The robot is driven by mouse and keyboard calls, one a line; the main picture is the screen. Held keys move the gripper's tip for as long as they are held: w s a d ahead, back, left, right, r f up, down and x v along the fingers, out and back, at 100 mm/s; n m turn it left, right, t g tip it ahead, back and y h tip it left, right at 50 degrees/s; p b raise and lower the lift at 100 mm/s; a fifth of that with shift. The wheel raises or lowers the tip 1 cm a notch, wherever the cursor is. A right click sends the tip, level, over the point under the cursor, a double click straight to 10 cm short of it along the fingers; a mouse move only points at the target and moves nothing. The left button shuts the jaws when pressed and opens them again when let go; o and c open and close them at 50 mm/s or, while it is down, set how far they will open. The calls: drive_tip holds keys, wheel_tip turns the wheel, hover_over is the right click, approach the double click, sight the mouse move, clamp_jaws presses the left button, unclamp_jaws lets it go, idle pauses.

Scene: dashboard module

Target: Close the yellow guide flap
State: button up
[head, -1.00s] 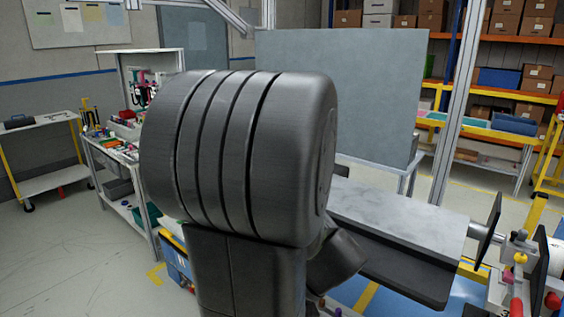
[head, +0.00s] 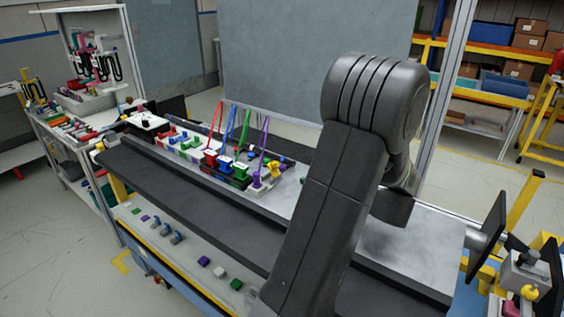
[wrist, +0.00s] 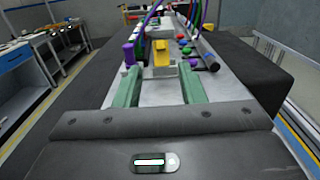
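A yellow upright part (wrist: 161,56), likely the guide flap, stands beyond and between my fingertips in the wrist view. A small yellow part (head: 275,168) on the grey module board (head: 285,200) in the head view appears to be the same one. My gripper (wrist: 157,88) has two green fingers spread wide apart, with nothing between them. The fingertips appear short of the yellow part. In the head view my arm hides the gripper. I cannot tell the flap's angle clearly.
A purple part (wrist: 129,54) stands just left of the yellow one. Red, blue, green and purple connectors with upright cables (head: 240,150) are close by. A black cylinder (wrist: 206,64) lies to the right. Small loose blocks (head: 204,261) sit on the front ledge.

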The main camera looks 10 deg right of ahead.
sight(278, 164)
drive_tip(key=p+x, duration=0.2)
drive_tip(key=x, duration=0.9)
drive_tip(key=shift+f, duration=0.1)
drive_tip(key=shift+d, duration=0.1)
drive_tip(key=c, duration=0.8)
